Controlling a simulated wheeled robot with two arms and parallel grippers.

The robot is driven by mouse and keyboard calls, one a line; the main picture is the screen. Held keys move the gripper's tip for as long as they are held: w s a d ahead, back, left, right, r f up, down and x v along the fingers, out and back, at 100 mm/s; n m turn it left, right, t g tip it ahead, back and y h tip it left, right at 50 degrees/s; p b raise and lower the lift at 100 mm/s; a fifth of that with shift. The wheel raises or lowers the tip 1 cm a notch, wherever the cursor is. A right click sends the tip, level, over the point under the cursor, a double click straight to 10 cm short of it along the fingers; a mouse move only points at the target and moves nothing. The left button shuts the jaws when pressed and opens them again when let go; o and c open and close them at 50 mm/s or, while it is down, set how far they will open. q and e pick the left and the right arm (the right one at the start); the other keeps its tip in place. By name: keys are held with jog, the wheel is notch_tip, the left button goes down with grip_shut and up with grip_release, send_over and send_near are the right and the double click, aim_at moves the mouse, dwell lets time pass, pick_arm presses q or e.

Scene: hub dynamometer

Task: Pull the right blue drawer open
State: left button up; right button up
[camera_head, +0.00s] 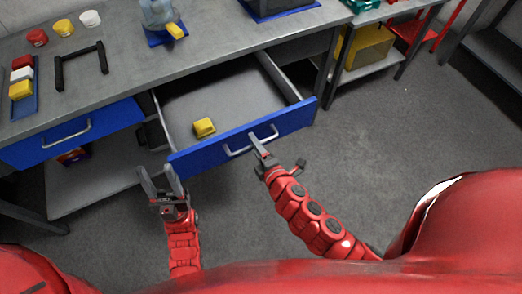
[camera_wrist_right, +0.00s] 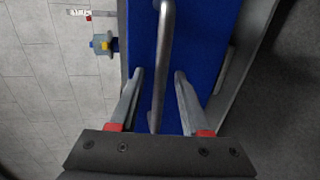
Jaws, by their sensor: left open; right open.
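The right blue drawer (camera_head: 243,137) stands pulled out from the workbench, its grey inside showing. A small yellow block (camera_head: 204,127) lies in it. The drawer's silver bar handle (camera_head: 236,151) is on its blue front. My right gripper (camera_head: 258,147) is at this handle. In the right wrist view, the handle (camera_wrist_right: 165,45) runs between the two open fingers, with gaps on both sides, in front of the blue drawer front (camera_wrist_right: 205,40). My left gripper (camera_head: 158,182) is open and empty, in front of the drawer's left corner.
A left blue drawer (camera_head: 75,135) is shut. The workbench top (camera_head: 115,62) holds red, yellow and white caps, a black handle-like frame (camera_head: 80,66) and a clear container (camera_head: 157,14). A side shelf holds a yellow box (camera_head: 368,48). The grey floor (camera_head: 385,130) at right is clear.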

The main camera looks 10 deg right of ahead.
jog(key=p+v, duration=0.4)
jog(key=v, duration=1.3)
jog(key=shift+p, duration=0.35)
jog(key=shift+s+d, duration=0.1)
